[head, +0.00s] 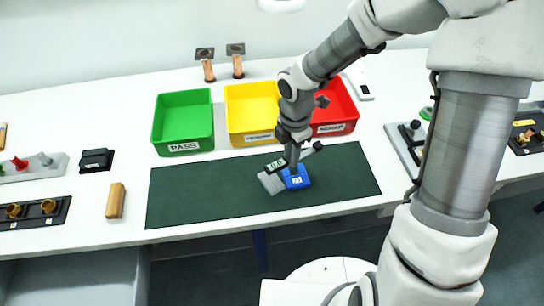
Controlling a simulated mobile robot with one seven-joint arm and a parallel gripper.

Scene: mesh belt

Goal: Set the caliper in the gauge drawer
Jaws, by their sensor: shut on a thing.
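The caliper (276,165), dark with a small light display, lies across my gripper (292,168) above the dark green mat. My gripper is shut on it. Its dark far end sticks out to the upper right of the fingers. The fingertips are partly hidden by the caliper and are small in this view. A grey drawer (70,262) stands pulled out below the front edge of the bench at the lower left; it looks open and empty, and no label on it shows.
A blue labelled block (297,180) with a grey part sits on the mat (200,195) under my gripper. Green (183,148), yellow (238,139) and red (342,128) bins stand behind. A wooden block (116,201) and a dark gauge rack (35,212) stand at the left front.

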